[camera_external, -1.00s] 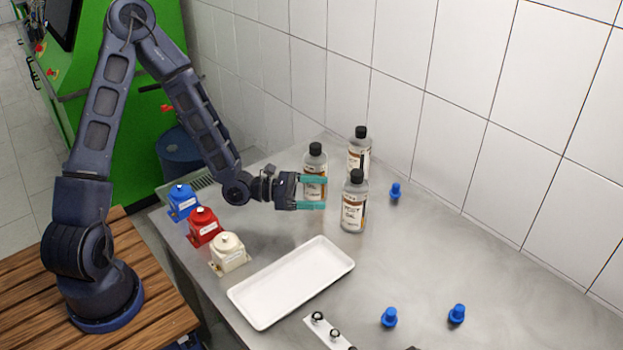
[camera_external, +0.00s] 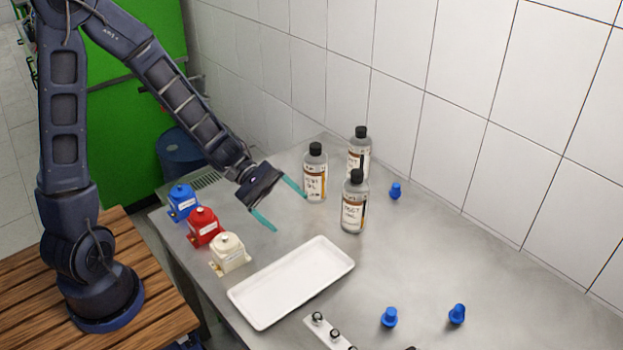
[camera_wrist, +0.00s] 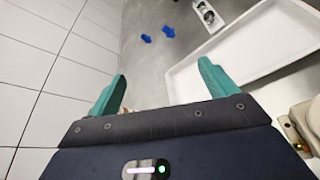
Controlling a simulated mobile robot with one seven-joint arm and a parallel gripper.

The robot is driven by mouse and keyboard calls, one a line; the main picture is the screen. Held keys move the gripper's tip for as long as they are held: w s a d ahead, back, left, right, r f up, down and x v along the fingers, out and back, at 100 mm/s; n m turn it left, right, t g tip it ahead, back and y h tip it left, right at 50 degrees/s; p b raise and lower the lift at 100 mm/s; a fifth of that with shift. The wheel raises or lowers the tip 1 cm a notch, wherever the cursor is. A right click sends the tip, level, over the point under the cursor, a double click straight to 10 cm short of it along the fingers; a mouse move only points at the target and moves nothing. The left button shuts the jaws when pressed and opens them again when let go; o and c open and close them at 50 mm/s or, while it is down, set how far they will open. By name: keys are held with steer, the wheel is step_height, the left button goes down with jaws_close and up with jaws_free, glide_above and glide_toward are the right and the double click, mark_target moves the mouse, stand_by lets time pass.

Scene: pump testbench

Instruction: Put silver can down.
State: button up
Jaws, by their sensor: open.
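Three silvery bottle-like cans with black caps and brown-and-white labels stand upright on the metal bench: a left one (camera_external: 315,178), a front one (camera_external: 354,212) and a back one (camera_external: 362,146). The pictures do not show which is the task's silver can. My gripper (camera_external: 290,212) is open and empty, with its teal fingers spread. It is left of and in front of the left can; one fingertip appears close to that can, but contact cannot be told. The wrist view shows nothing between the fingers (camera_wrist: 162,70), and no can shows there.
A white tray (camera_external: 291,284) lies in front of my gripper. Blue (camera_external: 183,203), red (camera_external: 204,227) and cream (camera_external: 228,253) pump-like units stand along the left edge. Several blue pieces (camera_external: 389,318) are on the bench. A tiled wall (camera_external: 470,130) bounds the back. The right middle is clear.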

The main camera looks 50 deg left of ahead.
steer(key=s+a+r+m+g+y, duration=0.1)
steer(key=s+a+r+m+y, duration=0.25)
steer(key=s, duration=0.25)
steer(key=s+a+r+m+g+y, duration=0.1)
steer(key=s+a+r+m+y, duration=0.15)
steer(key=s+m+y, duration=0.2)
steer(key=s+a+r+m+t+y, duration=0.2)
steer(key=s+a+r+y, duration=0.1)
steer(key=a, duration=0.4)
steer(key=s+a+r+m+t+y, duration=0.2)
steer(key=s+a+r+y, duration=0.1)
steer(key=s+a+r, duration=0.3)
steer(key=shift+a+m, duration=0.3)
steer(key=shift+a, duration=0.6)
steer(key=shift+o, duration=0.5)
steer(key=shift+r, duration=0.1)
steer(key=shift+w+r, duration=0.1)
